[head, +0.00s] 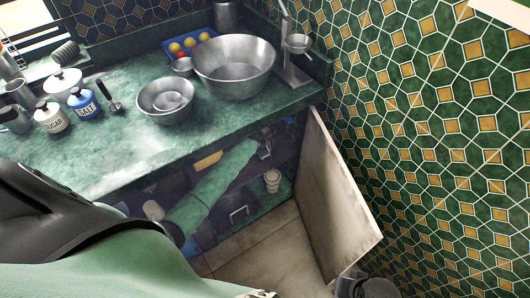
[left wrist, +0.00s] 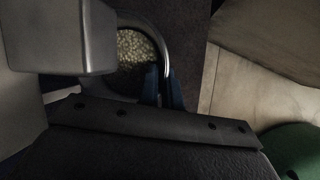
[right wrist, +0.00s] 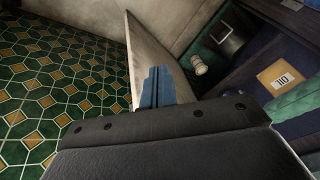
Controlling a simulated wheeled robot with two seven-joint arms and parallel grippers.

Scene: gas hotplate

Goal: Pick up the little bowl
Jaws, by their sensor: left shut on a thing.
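In the left wrist view, my left gripper (left wrist: 166,88) is shut on the curved metal rim of a little bowl (left wrist: 138,50), which holds pale, grainy contents. My gripper's housing covers part of the bowl. In the head view my left arm comes in at the lower left; its fingertips are not clear there. My right gripper (right wrist: 157,88) is shut with nothing between its blue fingers, in front of the open cabinet door.
The open cabinet door (head: 335,205) stands out over the tiled floor. Shelves inside hold an oil box (right wrist: 282,78) and a small pale stack (right wrist: 198,65). The green counter (head: 125,150) carries a large metal bowl (head: 235,88), a medium bowl (head: 150,105) and several jars.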

